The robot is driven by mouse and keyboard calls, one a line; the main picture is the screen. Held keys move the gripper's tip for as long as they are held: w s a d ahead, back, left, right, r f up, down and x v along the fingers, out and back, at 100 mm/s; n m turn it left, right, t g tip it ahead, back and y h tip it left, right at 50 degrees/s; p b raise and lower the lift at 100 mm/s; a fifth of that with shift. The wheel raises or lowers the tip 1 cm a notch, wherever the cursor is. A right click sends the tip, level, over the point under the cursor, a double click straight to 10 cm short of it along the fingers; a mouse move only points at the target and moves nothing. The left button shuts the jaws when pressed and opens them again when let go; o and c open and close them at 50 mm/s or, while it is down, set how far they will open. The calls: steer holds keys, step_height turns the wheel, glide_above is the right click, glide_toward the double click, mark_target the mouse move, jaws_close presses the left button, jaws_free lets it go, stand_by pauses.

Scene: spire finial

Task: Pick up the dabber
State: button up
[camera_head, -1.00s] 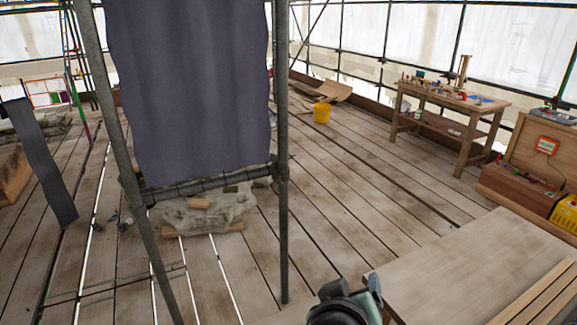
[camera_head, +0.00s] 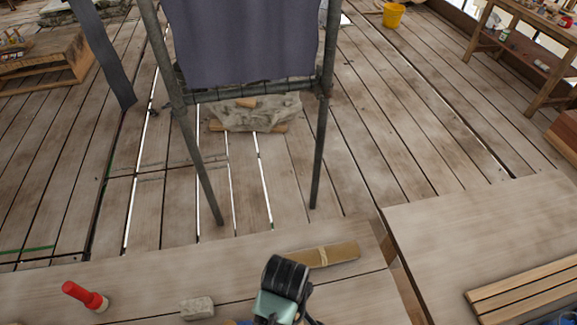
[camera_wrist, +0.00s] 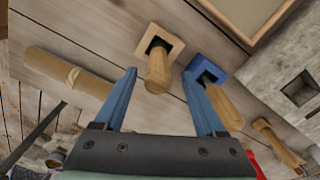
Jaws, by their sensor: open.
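I cannot tell for certain which thing is the dabber. In the wrist view, a wooden handle (camera_wrist: 158,75) stands at a pale square plate with a dark square opening (camera_wrist: 172,42). To its right, another wooden handle (camera_wrist: 226,108) stands at a blue square plate (camera_wrist: 208,68). A third wooden piece (camera_wrist: 277,141) is farther right. My gripper (camera_wrist: 159,74) is open, its blue fingers apart and nothing seen held; the first handle appears between the fingertips in the picture. Whether they touch it, I cannot tell. In the head view my wrist (camera_head: 280,290) hides these handles.
A brown roll with a band (camera_head: 320,254) lies on the planks; it also shows in the wrist view (camera_wrist: 70,75). A red cylinder (camera_head: 85,296) and a grey block (camera_head: 197,308) are to the left. Scaffold poles (camera_head: 320,150) and a hanging dark sheet (camera_head: 245,40) stand beyond.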

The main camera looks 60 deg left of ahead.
steer(key=shift+w+d+f+p, duration=0.15)
steer(key=shift+f+p, duration=0.5)
steer(key=shift+f, duration=1.95)
jaws_close()
